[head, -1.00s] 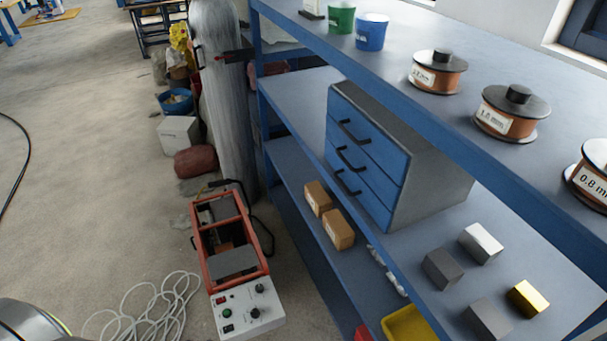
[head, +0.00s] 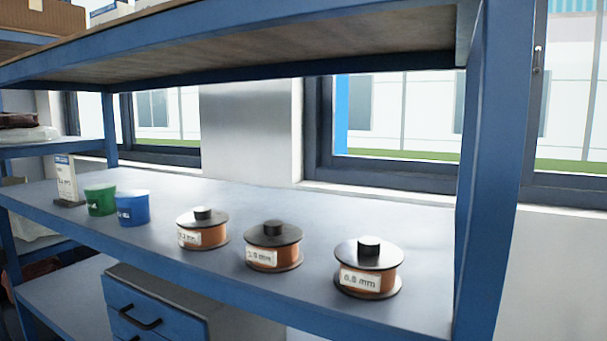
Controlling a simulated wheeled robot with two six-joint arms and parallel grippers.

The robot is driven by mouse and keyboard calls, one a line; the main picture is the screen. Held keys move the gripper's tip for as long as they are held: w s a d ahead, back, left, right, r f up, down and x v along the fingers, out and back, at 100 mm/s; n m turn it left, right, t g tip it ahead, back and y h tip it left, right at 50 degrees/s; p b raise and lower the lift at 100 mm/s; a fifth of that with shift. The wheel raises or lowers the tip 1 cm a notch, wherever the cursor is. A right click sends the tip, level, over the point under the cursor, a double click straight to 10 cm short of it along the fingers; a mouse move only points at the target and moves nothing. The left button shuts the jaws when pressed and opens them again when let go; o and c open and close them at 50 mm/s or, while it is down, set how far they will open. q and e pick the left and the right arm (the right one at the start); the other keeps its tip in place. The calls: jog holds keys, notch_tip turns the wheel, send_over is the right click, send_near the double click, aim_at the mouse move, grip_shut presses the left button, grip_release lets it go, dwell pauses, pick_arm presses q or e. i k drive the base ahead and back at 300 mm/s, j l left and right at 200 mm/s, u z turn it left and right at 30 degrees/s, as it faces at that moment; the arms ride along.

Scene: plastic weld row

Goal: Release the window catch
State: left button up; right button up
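A small dark catch or handle (head: 538,60) shows on the upright of the dark window frame, just right of the blue shelf post, in the head view. It looks upright, but it is too small to tell whether it is latched. The window (head: 400,115) behind the shelf has a dark frame and spans both sides of the post. Its panes look closed. Neither of my grippers is in view.
A blue shelf post (head: 490,180) stands just left of the catch. The shelf board (head: 240,205) holds several wire spools (head: 272,246), a green cup (head: 100,200), a blue cup (head: 133,208) and a white box (head: 65,180). A drawer unit (head: 150,308) sits below.

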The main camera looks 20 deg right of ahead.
aim_at(536, 70)
jog(key=z, duration=1.75)
jog(key=l, duration=0.8)
jog(key=i+l+z, duration=0.1)
jog(key=i+l, duration=0.4)
jog(key=l, duration=0.15)
jog(key=i+l, duration=0.5)
jog(key=i+z, duration=0.1)
jog(key=i, duration=0.65)
